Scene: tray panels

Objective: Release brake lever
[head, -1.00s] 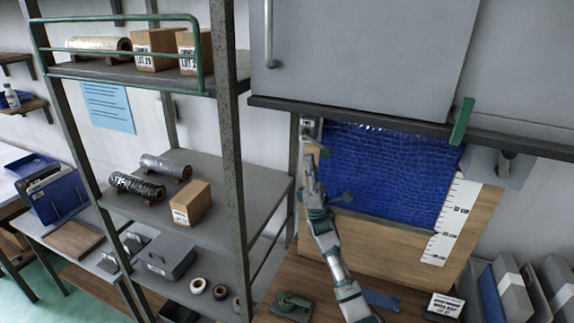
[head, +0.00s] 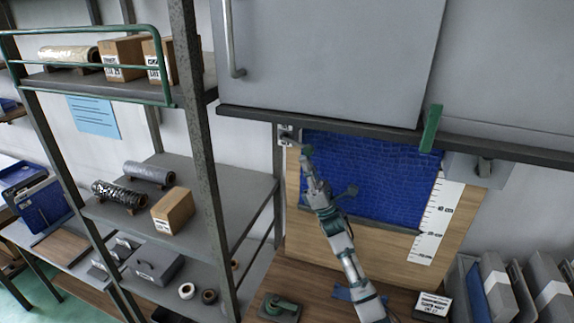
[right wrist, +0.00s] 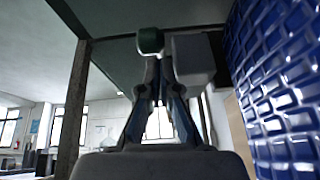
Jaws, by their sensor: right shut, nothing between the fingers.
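A small wall bracket (head: 288,136) sits by the post at the blue panel's upper left. A green-tipped lever end (head: 307,150) shows beside it, partly covered by my right gripper (head: 307,165). The right gripper is shut with nothing between its fingers, pointing up at the lever end. In the right wrist view the fingers (right wrist: 156,82) converge just below a dark green rounded knob (right wrist: 150,40), next to a grey box (right wrist: 193,58). I cannot tell whether they touch it. My left gripper is not in view.
The blue tiled panel (head: 370,175) lies right of the gripper, with a white scale (head: 436,215) beyond. A cabinet ledge (head: 360,128) overhangs it. A shelf post (head: 205,160) stands left. A green handle (head: 431,128) hangs from the ledge; another green-handled device (head: 280,306) sits on the bench.

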